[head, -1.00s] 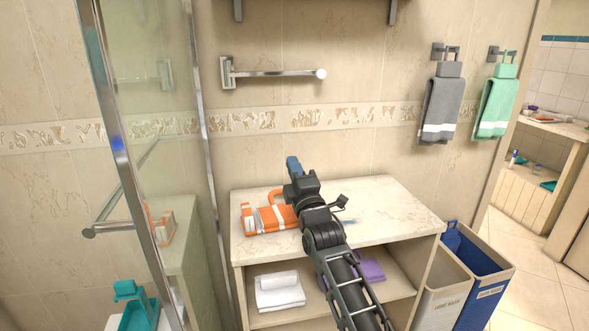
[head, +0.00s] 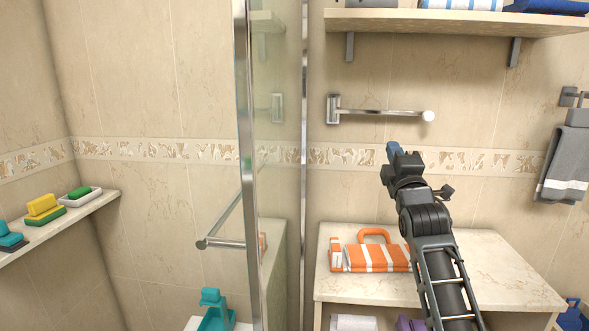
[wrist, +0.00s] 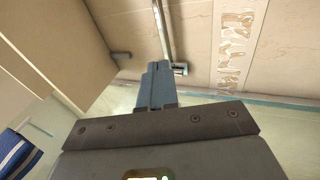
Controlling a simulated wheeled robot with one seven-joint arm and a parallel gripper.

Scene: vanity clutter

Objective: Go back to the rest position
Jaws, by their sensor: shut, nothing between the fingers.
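My gripper (head: 393,151) is raised above the marble-topped counter (head: 480,262) in the head view, in front of the tiled wall. Its blue fingers are shut and hold nothing. In the wrist view the shut fingers (wrist: 157,84) point toward the wall, with a metal bar behind them. An orange and white striped folded towel (head: 375,258) with an orange handle-like loop lies on the counter, below and left of my gripper and apart from it.
A glass door with a metal frame (head: 244,120) and handle stands left of the counter. A wall towel bar (head: 385,113) is just above my gripper, under a shelf (head: 450,20). A left ledge (head: 80,213) holds sponges. A grey towel (head: 565,165) hangs at right.

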